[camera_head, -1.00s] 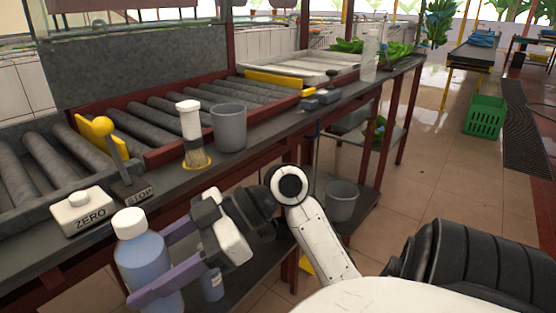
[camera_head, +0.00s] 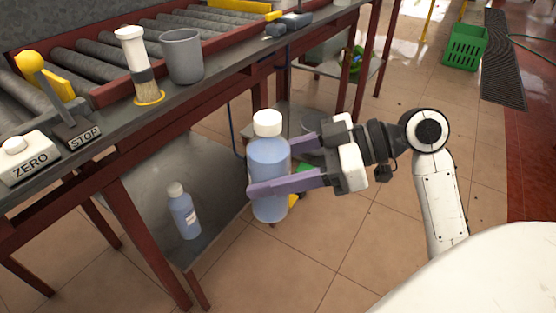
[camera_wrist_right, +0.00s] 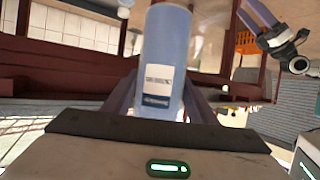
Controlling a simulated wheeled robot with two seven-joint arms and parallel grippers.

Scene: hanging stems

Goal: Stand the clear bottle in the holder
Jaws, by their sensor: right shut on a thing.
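My right gripper (camera_head: 285,184) is shut on a bottle of blue liquid with a white cap (camera_head: 268,160). The bottle is upright, held in the air off the bench's front edge, with purple fingers around its lower body. In the right wrist view, the bottle (camera_wrist_right: 166,50) shows a white and blue label between the fingers. What seems to be my left gripper (camera_wrist_right: 260,14) shows small at the upper right there, fingers apart and empty. A colourless bottle at the bench's far end in the earlier head view is out of view now. I cannot identify a bottle holder for certain.
The dark bench (camera_head: 215,92) carries a brush (camera_head: 138,65) in a yellow ring, a grey cup (camera_head: 182,56), a ZERO box (camera_head: 27,158) and a STOP lever (camera_head: 80,135). A smaller blue bottle (camera_head: 184,212) stands on the lower shelf (camera_head: 150,165). Tiled floor (camera_head: 365,250) is open at right.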

